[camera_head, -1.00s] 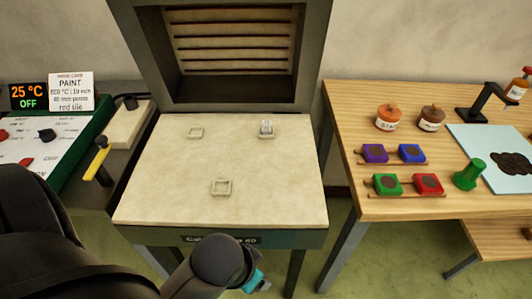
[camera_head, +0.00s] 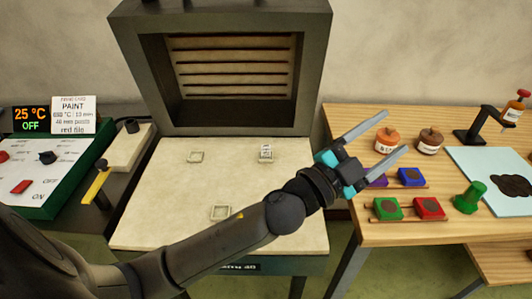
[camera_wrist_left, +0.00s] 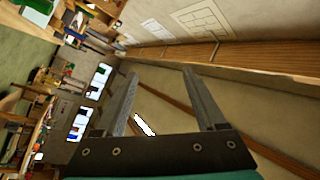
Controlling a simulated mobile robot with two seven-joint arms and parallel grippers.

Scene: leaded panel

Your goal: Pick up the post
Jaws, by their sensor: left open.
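A small pale post (camera_head: 265,152) with dark marks on it stands on the cream kiln floor (camera_head: 170,220), at the back right. My left gripper (camera_head: 397,131) is open and empty, with its two fingers spread. In the head view it appears to the right of the post, in front of the wooden table, pointing right. The left wrist view shows the open fingers (camera_wrist_left: 160,73) with nothing between them. My right gripper is not in view.
Square outlines (camera_head: 195,156) (camera_head: 220,212) mark the kiln floor, at back left and front. The open kiln (camera_head: 120,80) rises behind. The wooden table (camera_head: 350,118) holds jars (camera_head: 430,141), coloured blocks (camera_head: 388,208) and a green stamp-like piece (camera_head: 470,198). A control panel (camera_head: 40,175) stands left.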

